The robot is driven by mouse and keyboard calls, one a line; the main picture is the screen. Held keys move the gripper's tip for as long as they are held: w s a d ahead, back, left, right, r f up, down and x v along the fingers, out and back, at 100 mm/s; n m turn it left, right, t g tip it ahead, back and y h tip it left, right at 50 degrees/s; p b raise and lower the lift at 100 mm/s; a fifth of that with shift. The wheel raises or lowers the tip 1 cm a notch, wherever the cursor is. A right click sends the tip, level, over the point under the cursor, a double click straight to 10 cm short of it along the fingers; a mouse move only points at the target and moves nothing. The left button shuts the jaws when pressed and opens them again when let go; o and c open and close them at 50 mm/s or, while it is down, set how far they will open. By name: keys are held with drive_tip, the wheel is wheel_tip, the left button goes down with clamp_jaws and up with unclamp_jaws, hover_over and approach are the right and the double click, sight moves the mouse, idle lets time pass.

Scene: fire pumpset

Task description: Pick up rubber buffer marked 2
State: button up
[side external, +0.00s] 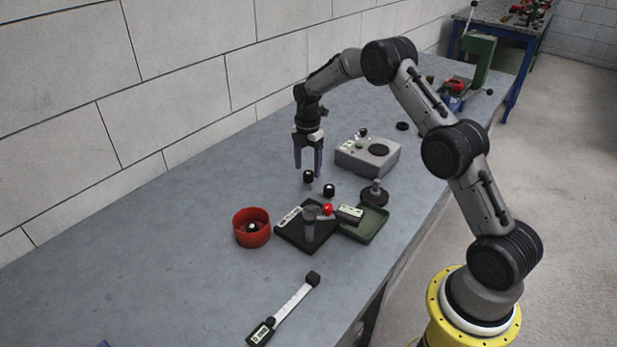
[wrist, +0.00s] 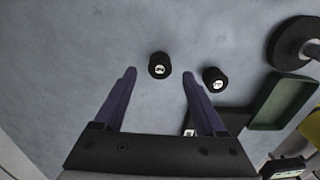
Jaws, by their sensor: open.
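Two small black rubber buffers stand apart on the bench. In the wrist view, one buffer (wrist: 159,65) has a white mark that looks like a 2 turned sideways; it seems to be the left one (side external: 308,176) in the side view. The other buffer (wrist: 214,78) is to its right, also in the side view (side external: 329,190); its mark is hard to read. My gripper (side external: 308,174) is open and empty, fingers pointing down above the bench. In the wrist view, the sideways-2 buffer lies between the lines of the two purple fingertips (wrist: 159,72), with no visible contact.
A dark fixture (side external: 290,235) with a red-knobbed lever, a green tray (side external: 378,222), a round black stand (side external: 375,193) and a grey box (side external: 366,160) surround the buffers. The bench's left side is clear.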

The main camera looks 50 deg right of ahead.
drive_tip(key=shift+f, duration=1.2)
clamp_jaws()
